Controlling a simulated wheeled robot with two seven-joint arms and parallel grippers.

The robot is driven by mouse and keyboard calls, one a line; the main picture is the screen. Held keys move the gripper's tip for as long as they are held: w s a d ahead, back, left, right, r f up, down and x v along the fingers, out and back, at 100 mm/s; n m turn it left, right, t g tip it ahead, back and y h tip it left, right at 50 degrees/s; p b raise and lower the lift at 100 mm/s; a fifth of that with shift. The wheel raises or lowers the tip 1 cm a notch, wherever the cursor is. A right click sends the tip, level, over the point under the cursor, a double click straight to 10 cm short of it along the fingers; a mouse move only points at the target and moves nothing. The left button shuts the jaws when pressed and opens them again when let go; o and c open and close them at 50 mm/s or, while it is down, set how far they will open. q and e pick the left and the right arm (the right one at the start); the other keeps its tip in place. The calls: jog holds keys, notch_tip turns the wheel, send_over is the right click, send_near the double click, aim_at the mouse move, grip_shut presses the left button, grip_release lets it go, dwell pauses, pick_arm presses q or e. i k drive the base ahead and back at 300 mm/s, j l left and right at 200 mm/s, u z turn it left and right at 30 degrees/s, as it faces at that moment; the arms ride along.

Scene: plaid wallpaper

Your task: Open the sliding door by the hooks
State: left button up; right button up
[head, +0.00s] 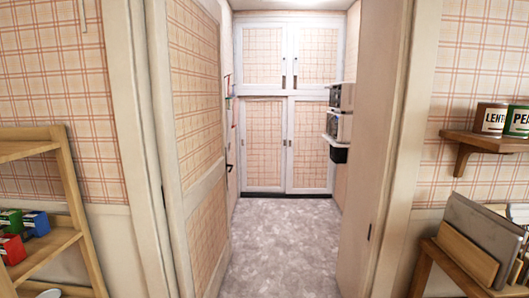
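A doorway opens onto a narrow room. At its far end stands a white-framed cupboard with plaid panels. Its lower pair of doors, a left one (263,140) and a right one (310,140), appears shut. Small dark handles show near the middle of the upper pair (263,55). On the left wall just before the cupboard, small red and blue items (230,88) stick out, perhaps on hooks; they are too small to tell. I cannot tell which door is the sliding one. Neither of my grippers is in view.
A plaid-panelled door or wall panel (192,110) lines the left side of the doorway. Dark appliances (339,124) jut from the right wall. The grey floor (285,235) between is clear. Shelves (60,215) stand left; a shelf with tins (490,140) hangs right.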

aim_at(263, 119)
jog(key=i+z, duration=0.15)
jog(key=i, duration=1.95)
